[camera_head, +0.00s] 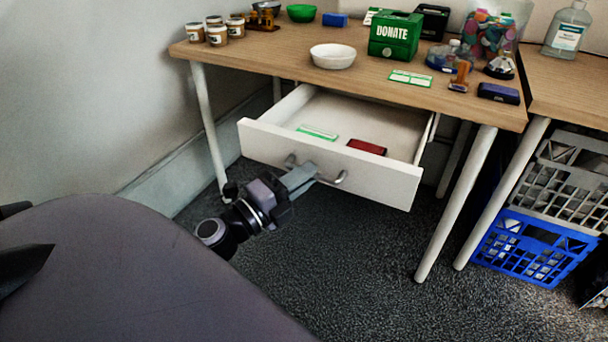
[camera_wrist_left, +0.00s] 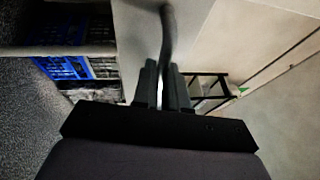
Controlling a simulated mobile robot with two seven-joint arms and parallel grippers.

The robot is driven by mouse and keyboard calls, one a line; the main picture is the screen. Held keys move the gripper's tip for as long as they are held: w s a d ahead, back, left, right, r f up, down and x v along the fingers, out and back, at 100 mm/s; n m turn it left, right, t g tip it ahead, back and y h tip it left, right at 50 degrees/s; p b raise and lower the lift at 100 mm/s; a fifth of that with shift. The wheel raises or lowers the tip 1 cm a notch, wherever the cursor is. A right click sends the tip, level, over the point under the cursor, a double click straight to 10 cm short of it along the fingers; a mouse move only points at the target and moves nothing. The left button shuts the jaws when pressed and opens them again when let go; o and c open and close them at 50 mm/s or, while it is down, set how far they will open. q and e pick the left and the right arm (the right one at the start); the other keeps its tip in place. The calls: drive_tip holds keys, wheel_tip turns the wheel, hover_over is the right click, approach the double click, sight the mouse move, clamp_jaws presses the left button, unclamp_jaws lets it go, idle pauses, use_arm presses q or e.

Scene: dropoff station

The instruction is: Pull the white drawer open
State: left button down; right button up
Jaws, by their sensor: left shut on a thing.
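The white drawer (camera_head: 375,184) hangs under the wooden table and stands well open, its inside showing from above. A grey bar handle (camera_head: 338,180) is on its front. My left gripper (camera_head: 302,172) is at the handle and shut on it. In the left wrist view the gripper's two fingers (camera_wrist_left: 162,88) close around the dark handle bar (camera_wrist_left: 168,35), with the drawer front behind. A green and white card (camera_head: 317,132) and a dark red flat item (camera_head: 366,147) lie in the drawer.
The wooden table (camera_head: 280,52) holds several jars, a white bowl (camera_head: 333,56), a green donation box (camera_head: 396,36) and bottles. White table legs (camera_head: 457,205) stand right of the drawer. A blue crate (camera_head: 533,246) sits at the right. The carpet before the drawer is clear.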

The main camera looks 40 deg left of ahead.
use_arm(q)
drive_tip(key=c, duration=1.2)
unclamp_jaws()
drive_tip(key=v, duration=0.7)
drive_tip(key=shift+b, duration=0.35)
use_arm(e)
drive_tip(key=shift+a+r+y, duration=0.1)
drive_tip(key=shift+a+y, duration=0.2)
drive_tip(key=shift+a, duration=0.05)
drive_tip(key=shift+w, duration=0.1)
